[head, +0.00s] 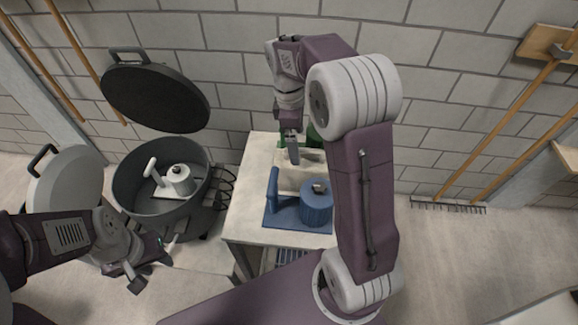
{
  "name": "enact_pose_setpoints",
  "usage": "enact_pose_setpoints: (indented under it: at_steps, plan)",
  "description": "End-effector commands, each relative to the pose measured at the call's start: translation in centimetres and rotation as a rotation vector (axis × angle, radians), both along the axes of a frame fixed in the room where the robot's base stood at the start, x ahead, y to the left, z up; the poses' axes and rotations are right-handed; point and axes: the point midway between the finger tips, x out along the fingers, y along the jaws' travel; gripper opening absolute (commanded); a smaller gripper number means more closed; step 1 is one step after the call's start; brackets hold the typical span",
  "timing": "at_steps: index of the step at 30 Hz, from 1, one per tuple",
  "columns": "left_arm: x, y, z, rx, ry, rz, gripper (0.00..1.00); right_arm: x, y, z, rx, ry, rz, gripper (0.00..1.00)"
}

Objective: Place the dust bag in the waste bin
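I cannot make out a dust bag for certain. A dark grey round drum (121,192) stands open left of the table; it may be the waste bin. In it lies a grey plate with a white handle and a pale cylinder (180,180). A matching blue handle-and-cylinder piece (316,208) sits on the pale table (250,190). My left gripper (150,275) is low in front of the drum, its fingers spread apart, with nothing clearly between them. My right gripper (292,150) points down over the table's back part; its fingers show edge-on, so their gap is hidden.
A dark round lid (155,97) is raised behind the drum. A light grey round lid (72,190) with a handle is at its left. A green thing (315,138) is partly hidden behind my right arm. A rake (447,207) leans on the right wall.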

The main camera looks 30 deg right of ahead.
Motion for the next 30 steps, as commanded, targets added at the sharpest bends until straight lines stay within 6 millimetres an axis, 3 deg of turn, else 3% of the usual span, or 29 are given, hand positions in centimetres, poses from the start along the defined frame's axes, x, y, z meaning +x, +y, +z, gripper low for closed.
enact_pose_setpoints:
  at_steps: [2, 9, 14, 22, 30]
  plan:
    - [0.0, 0.0, 0.0, 0.000, 0.000, 0.000, 0.36, 0.0, -0.1, -0.1, 0.000, -0.002, -0.002, 0.98]
    - [0.0, 0.0, -0.7, 0.000, 0.000, 0.000, 0.36, -0.4, -0.4, -3.5, 0.000, -0.002, -0.002, 0.98]
    - [0.0, 0.0, -0.8, 0.000, 0.000, 0.000, 0.36, -0.4, -0.4, -4.0, 0.000, -0.004, -0.003, 0.98]
    - [0.0, 0.0, -1.8, 0.000, 0.000, 0.000, 0.36, -1.2, -0.5, -8.4, 0.001, -0.003, -0.002, 0.98]
    - [0.0, 0.0, -1.8, 0.000, 0.000, 0.000, 0.36, -1.2, -0.6, -8.8, 0.000, -0.005, -0.002, 0.98]
